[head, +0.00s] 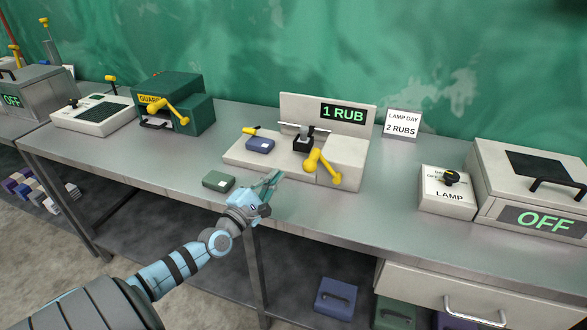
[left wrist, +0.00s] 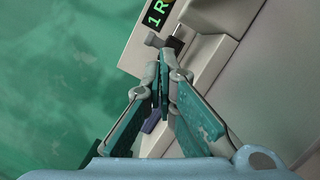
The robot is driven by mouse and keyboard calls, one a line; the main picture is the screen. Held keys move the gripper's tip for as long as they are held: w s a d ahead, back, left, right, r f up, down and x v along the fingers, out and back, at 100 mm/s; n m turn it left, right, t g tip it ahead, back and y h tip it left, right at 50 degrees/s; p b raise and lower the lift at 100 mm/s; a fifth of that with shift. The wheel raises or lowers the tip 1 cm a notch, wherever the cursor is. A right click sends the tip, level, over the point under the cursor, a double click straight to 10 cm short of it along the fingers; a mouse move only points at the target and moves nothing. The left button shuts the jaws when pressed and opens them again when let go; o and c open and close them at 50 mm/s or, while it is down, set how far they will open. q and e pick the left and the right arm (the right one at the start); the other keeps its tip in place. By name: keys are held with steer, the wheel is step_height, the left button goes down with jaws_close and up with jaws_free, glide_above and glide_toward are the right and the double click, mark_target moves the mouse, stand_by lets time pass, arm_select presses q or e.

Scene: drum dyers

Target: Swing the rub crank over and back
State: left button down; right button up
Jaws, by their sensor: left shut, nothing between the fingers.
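The rub machine (head: 345,152) is a pale box on the bench with a display reading "1 RUB". Its yellow crank (head: 323,168) sticks out at the front right of the machine. A blue block (head: 260,145) lies on the machine's left bed, beside a black and metal rubbing head (head: 303,141). My left gripper (head: 276,178) is shut and empty, just in front of the machine and left of the crank, apart from it. In the left wrist view the closed fingers (left wrist: 160,85) point at the machine. My right gripper is not in view.
A green block (head: 218,181) lies on the bench left of my gripper. A sign (head: 402,125) reads "LAMP DAY 2 RUBS". A lamp box (head: 447,190) stands at right, beside a box reading "OFF" (head: 545,220). A green guard box (head: 185,105) stands at left.

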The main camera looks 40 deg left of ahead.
arm_select(q)
steer(key=w, duration=0.2)
steer(key=w+b, duration=0.1)
steer(key=w, duration=0.1)
steer(key=shift+w+a, duration=0.1)
steer(key=shift+a, duration=0.15)
steer(key=d+r+p, duration=0.1)
steer(key=p, duration=0.1)
steer(key=w+d+r+p, duration=0.1)
steer(key=d, duration=0.1)
steer(key=shift+d+r+p, duration=0.1)
steer(key=shift+d+p, duration=0.1)
steer(key=shift+p, duration=0.2)
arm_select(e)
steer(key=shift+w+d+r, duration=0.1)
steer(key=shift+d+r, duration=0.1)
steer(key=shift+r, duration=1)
arm_select(q)
steer(key=shift+w, duration=0.1)
